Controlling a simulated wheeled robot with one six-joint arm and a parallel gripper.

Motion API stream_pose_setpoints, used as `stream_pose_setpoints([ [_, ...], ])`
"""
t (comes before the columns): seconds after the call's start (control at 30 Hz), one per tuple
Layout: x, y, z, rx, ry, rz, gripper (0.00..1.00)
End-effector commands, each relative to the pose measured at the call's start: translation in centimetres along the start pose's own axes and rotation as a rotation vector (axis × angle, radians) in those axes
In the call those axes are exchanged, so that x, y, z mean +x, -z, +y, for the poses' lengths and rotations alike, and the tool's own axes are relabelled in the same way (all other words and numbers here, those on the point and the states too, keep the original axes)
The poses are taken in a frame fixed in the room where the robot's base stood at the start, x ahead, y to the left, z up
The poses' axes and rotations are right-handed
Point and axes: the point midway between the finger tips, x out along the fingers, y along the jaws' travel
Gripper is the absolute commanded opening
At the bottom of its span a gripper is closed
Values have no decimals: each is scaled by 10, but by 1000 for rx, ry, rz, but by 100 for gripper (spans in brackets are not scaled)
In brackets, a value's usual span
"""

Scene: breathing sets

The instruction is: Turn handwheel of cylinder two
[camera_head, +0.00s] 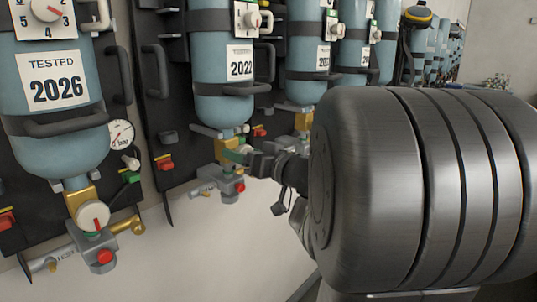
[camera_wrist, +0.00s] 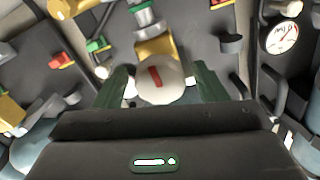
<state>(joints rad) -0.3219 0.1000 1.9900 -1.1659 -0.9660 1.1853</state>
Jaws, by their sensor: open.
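A round white handwheel with a red mark (camera_wrist: 160,85) sits under a brass valve body (camera_wrist: 156,47) in the wrist view. My gripper (camera_wrist: 160,76) is open, with one green finger on each side of the handwheel. Small gaps seem to show beside it; contact cannot be told. In the head view my gripper (camera_head: 237,156) is at the valve under the blue cylinder tagged 2022 (camera_head: 224,85); its handwheel is partly hidden by the gripper. No label here clearly shows which cylinder is number two.
A blue cylinder tagged 2026 (camera_head: 50,75) hangs at left with its own white handwheel (camera_head: 92,216) and a pressure gauge (camera_head: 121,134) beside it. More cylinders (camera_head: 305,50) line the wall to the right. Dark handles and hoses crowd the valve. The pale wall below is clear.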

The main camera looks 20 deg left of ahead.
Motion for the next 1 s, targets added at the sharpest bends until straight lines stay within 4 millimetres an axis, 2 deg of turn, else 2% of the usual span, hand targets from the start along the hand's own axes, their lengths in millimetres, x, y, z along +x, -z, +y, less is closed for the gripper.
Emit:
stream_pose_setpoints([
  [0.27, 1, 0, 0, 0, 0, 0, 66],
  [0.5, 1, 0, 0, 1, 0, 0, 21],
  [0.77, 1, 0, 0, -18, 0, 0, 21],
  [1.0, 1, -1, 0, -125, 0, 1, 21],
])
